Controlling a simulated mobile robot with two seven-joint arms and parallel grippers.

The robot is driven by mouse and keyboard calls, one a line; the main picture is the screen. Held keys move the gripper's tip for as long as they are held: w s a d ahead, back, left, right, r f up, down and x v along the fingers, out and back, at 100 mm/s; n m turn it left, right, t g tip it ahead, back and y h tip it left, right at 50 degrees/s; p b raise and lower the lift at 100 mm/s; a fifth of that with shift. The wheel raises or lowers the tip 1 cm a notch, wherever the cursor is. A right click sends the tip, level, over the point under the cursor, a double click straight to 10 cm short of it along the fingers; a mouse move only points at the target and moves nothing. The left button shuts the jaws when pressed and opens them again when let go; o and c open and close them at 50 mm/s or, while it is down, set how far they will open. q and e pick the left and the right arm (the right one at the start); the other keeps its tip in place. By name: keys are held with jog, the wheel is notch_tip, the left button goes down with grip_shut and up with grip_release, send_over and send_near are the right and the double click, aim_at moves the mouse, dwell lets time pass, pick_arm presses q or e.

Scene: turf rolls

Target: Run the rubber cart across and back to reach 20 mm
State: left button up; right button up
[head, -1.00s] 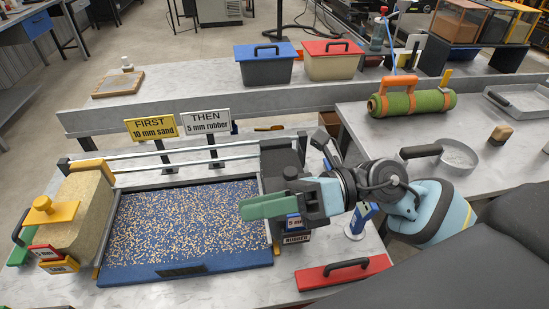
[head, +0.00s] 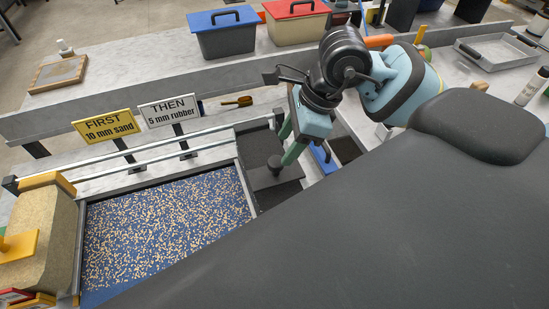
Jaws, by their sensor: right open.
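The rubber cart (head: 258,146) is a dark grey box with black crumb inside, at the right end of the blue tray bed (head: 160,228). The bed is scattered with tan specks. A dark upright post with a round top (head: 275,165) stands on the cart. My right gripper (head: 287,153) points down at this post with its green fingers open; I cannot tell whether they touch it. The sand cart (head: 40,235), tan with a yellow handle, is at the left end. My left gripper is out of view.
Two rails (head: 150,160) run behind the bed. Signs reading "FIRST 10 mm sand" (head: 106,128) and "THEN 5 mm rubber" (head: 169,111) stand behind them. Blue-lidded (head: 225,38) and red-lidded (head: 295,25) bins stand farther back. A dark body part of mine covers the lower right.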

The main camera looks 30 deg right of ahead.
aim_at(276, 161)
jog(key=x, duration=0.6)
jog(key=shift+w+a+f, duration=0.15)
jog(key=shift+a+f, duration=0.05)
jog(key=shift+f, duration=0.15)
grip_shut()
